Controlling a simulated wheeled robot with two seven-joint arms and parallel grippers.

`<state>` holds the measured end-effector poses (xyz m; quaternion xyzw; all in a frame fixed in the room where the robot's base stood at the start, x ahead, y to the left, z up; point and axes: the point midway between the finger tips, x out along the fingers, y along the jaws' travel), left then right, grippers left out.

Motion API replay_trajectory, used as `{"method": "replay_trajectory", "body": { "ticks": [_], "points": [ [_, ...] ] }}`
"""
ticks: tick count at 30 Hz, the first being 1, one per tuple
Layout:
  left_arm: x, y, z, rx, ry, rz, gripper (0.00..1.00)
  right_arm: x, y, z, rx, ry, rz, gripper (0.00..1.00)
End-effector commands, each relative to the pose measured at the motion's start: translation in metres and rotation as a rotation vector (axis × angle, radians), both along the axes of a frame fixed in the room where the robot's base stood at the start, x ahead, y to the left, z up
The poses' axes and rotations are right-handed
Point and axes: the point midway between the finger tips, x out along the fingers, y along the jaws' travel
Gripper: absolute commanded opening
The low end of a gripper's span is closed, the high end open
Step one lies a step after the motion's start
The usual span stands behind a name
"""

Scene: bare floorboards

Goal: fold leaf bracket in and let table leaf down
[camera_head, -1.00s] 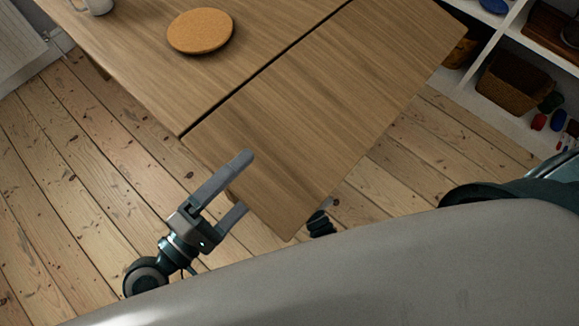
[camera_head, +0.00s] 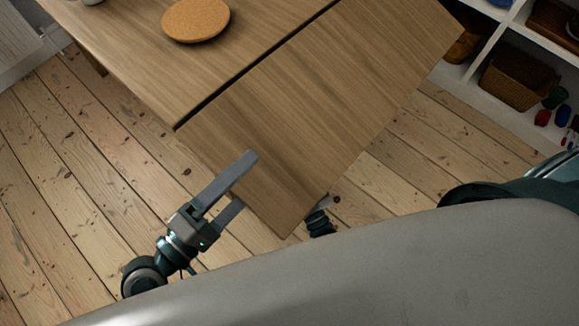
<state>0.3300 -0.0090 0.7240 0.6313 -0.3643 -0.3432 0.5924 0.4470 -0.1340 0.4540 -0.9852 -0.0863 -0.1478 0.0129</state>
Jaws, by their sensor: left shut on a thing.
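The wooden table leaf (camera_head: 300,120) extends from the table top (camera_head: 130,60), with a dark gap along the joint between them. My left gripper (camera_head: 243,185) is shut on the leaf's near left edge, one finger lying over the top and the other below. Part of my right gripper (camera_head: 322,215) shows at the leaf's near right edge. Most of it is hidden under the leaf, so its fingers cannot be made out. The leaf bracket is out of sight beneath the leaf.
A round cork mat (camera_head: 195,20) lies on the table top. A white shelf unit (camera_head: 490,100) with a wicker basket (camera_head: 518,80) stands at the right. Bare floorboards (camera_head: 80,190) are clear at the left and to the right of the leaf.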

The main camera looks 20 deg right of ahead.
Motion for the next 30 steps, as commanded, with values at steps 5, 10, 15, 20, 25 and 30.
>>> {"method": "replay_trajectory", "body": {
  "ticks": [5,10,15,20,25,30],
  "points": [
    [-0.002,-0.002,-0.007,0.012,-0.04,-0.005,0.91,0.0,0.0,-0.015,0.0,0.0,0.0,0.94],
    [-0.002,-0.002,-0.012,0.031,-0.074,-0.003,0.91,0.0,0.0,-0.023,0.0,0.0,0.0,0.94],
    [-0.002,-0.002,-0.012,0.036,-0.084,-0.003,0.91,0.0,0.0,-0.023,0.0,0.0,0.0,0.94],
    [-0.002,-0.002,-0.011,0.036,-0.084,-0.003,0.91,0.0,0.0,-0.023,0.0,0.0,0.0,0.94],
    [-0.002,-0.002,-0.013,0.038,-0.088,-0.003,0.91,0.0,0.0,-0.025,0.0,0.0,0.0,0.94],
    [-0.001,-0.001,-0.021,0.053,-0.114,-0.003,0.91,0.0,0.0,-0.035,0.0,0.0,0.0,0.94]
  ]
}}
